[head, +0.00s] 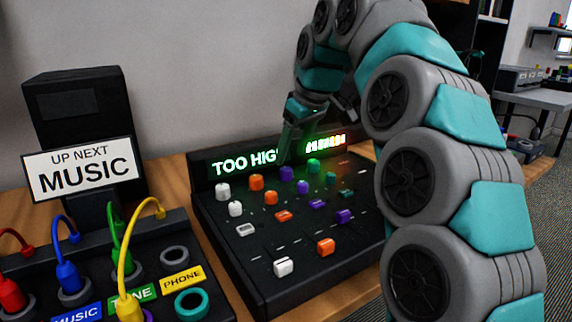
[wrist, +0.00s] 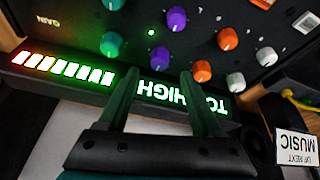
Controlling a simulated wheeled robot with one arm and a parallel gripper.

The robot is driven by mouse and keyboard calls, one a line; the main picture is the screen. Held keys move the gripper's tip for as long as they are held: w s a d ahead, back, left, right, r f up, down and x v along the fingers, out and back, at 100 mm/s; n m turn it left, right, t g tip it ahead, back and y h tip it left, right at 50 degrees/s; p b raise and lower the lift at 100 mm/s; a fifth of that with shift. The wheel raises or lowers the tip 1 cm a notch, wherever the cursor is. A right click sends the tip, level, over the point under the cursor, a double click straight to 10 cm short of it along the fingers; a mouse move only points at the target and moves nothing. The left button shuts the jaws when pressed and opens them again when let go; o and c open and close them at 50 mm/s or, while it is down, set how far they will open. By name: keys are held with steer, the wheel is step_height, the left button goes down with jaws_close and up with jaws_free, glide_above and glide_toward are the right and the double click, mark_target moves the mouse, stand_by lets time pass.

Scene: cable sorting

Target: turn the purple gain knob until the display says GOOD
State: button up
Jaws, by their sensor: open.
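The purple gain knob (head: 287,173) is the purple one in the row nearest the display on the black mixer (head: 255,235). In the wrist view the purple gain knob (wrist: 161,57) sits just beyond and between my fingertips. The lit display (head: 243,163) reads TOO HIGH in green, beside a row of lit bars; its last letters are partly hidden by a finger in the head view. My gripper (head: 286,152) is open and points down at the display edge. In the wrist view my gripper (wrist: 159,76) has nothing between its fingers.
An orange knob (wrist: 202,71) and a green knob (wrist: 111,45) flank the purple one closely. More knobs and sliders cover the mixer. A patch panel with plugged cables (head: 130,260) and an UP NEXT MUSIC sign (head: 82,170) stand to the left.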

mark_target(287, 169)
steer(key=shift+x, duration=2.45)
steer(key=shift+c, duration=0.2)
jaws_close()
